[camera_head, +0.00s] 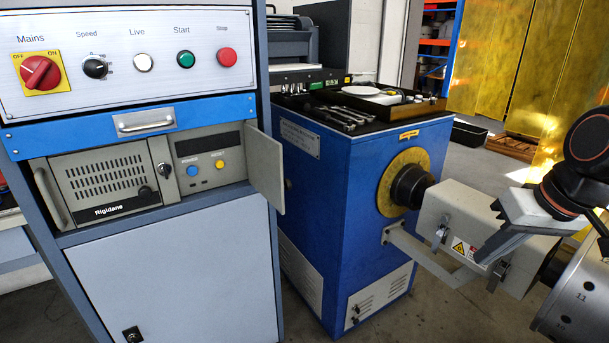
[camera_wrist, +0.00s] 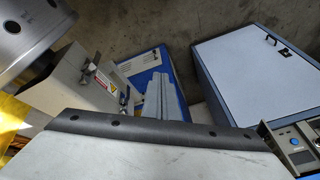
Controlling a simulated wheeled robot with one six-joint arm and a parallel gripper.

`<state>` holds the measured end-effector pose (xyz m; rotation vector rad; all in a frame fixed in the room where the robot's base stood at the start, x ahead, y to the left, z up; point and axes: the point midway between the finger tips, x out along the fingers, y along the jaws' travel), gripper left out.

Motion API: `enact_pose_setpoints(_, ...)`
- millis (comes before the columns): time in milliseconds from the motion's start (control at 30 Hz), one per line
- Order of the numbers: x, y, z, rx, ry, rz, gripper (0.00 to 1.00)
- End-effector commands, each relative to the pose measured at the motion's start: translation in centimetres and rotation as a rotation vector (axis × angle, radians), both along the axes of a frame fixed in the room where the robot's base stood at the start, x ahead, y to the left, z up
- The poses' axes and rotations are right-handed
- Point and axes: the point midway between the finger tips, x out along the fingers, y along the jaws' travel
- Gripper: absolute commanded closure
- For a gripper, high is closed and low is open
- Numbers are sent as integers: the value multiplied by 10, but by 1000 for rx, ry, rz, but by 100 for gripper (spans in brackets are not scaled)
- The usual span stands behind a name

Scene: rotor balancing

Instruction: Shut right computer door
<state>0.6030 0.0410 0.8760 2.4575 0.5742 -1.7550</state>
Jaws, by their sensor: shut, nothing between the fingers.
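The right computer door (camera_head: 265,169) is a small grey panel in the head view. It stands swung open at the right edge of the computer's control face (camera_head: 207,159), which shows a dark display, a blue button and a yellow button. Part of the computer also shows at the lower right of the wrist view (camera_wrist: 296,143). The vented left door (camera_head: 108,182) lies flat against the front. My gripper (camera_head: 484,258) is at the right of the head view, well apart from the door, in front of the grey guard box. Its fingers (camera_wrist: 159,78) are closed together and empty.
The blue machine stand (camera_head: 340,210) with tools on top stands right of the cabinet (camera_head: 185,265). A grey guard box (camera_head: 455,215) and shaft extend from it near my arm. A control panel (camera_head: 130,60) and a drawer handle (camera_head: 145,123) are above the computer.

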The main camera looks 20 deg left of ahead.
Motion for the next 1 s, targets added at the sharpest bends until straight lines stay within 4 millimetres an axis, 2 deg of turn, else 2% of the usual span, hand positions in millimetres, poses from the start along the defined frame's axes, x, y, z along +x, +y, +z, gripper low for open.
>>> enact_pose_setpoints(100, 30, 38, 24, 41, 19, 99, 100)
enact_pose_setpoints(300, 71, 106, 61, 115, 45, 268, 100)
enact_pose_setpoints(500, 105, 180, 91, 193, 66, 445, 100)
enact_pose_setpoints(700, 127, 250, 112, 266, 82, 603, 100)
enact_pose_setpoints(833, 134, 278, 120, 296, 84, 670, 100)
enact_pose_setpoints(1000, 136, 293, 122, 313, 86, 702, 100)
